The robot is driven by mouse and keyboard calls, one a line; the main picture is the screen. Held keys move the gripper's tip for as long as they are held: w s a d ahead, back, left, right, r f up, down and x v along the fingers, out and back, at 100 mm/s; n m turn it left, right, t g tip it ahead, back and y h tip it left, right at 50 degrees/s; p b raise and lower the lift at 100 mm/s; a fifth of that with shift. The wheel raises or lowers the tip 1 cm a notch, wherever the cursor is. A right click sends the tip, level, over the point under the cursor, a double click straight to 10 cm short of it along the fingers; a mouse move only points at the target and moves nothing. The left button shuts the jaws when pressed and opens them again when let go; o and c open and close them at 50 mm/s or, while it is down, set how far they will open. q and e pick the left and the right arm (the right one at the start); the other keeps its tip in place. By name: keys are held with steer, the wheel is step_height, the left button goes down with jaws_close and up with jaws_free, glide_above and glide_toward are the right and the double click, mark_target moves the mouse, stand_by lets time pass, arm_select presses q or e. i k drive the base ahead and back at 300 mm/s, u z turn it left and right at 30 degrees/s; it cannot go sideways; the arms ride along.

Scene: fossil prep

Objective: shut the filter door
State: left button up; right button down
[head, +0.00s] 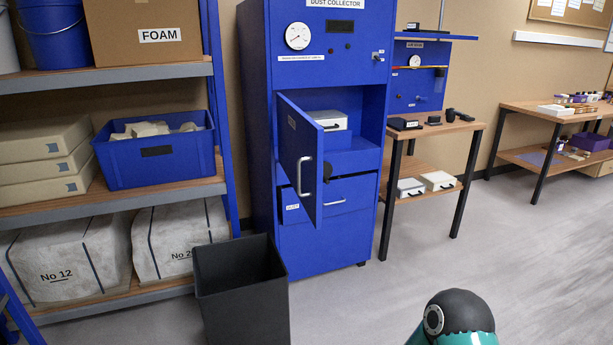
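The blue filter door (300,157) is on the front of the blue dust collector (262,110) in the head view. It stands open, hinged at its left edge and swung out toward me, with a pale bar handle (304,178) on its face. Behind it, the open compartment holds a white filter box (328,121) with a dark handle. Below the compartment is a drawer (340,199), partly hidden by the door. Neither of my grippers shows in the head view. Only a dark and teal part of my own arm shows at the bottom right.
A dark open bin (241,300) stands on the floor in front of the collector's left side. A shelf (110,200) with boxes and wrapped blocks is at left. A workbench (432,132) stands close to the collector's right. The floor in front and at right is clear.

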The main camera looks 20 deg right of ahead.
mark_target(301, 139)
steer(key=u, duration=0.1)
steer(key=i, duration=1)
steer(key=z, duration=0.1)
